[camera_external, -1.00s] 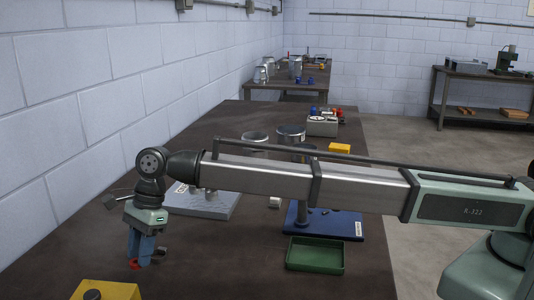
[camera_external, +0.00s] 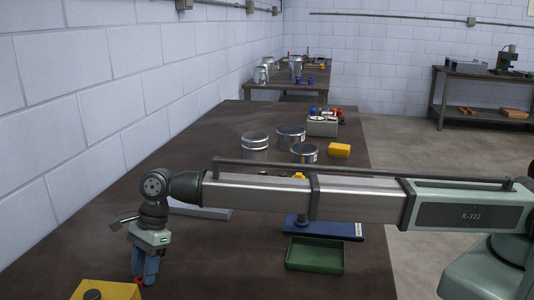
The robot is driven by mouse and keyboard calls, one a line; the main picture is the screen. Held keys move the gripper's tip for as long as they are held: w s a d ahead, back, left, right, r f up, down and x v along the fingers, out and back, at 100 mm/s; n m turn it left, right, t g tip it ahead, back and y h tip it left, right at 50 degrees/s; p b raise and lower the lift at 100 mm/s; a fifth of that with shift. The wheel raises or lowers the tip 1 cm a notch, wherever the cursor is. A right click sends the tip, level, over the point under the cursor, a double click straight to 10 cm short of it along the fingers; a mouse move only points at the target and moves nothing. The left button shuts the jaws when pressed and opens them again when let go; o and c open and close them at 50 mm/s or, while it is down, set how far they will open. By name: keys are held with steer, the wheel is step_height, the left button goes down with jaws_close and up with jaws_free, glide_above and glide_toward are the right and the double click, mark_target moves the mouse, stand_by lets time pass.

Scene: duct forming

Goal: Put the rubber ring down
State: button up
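My gripper (camera_external: 144,277) points down at the left front of the brown table (camera_external: 220,270), beside the yellow block (camera_external: 104,290).
A green tray (camera_external: 315,254) sits in front of a blue base plate (camera_external: 335,228). Several metal cans (camera_external: 290,135) and a yellow box (camera_external: 339,150) stand farther back. A grey plate (camera_external: 200,211) is partly hidden by my arm. The table between gripper and tray is clear.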

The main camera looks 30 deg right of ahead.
steer(key=o, duration=0.3)
steer(key=v, duration=1.2)
steer(key=shift+r, duration=0.15)
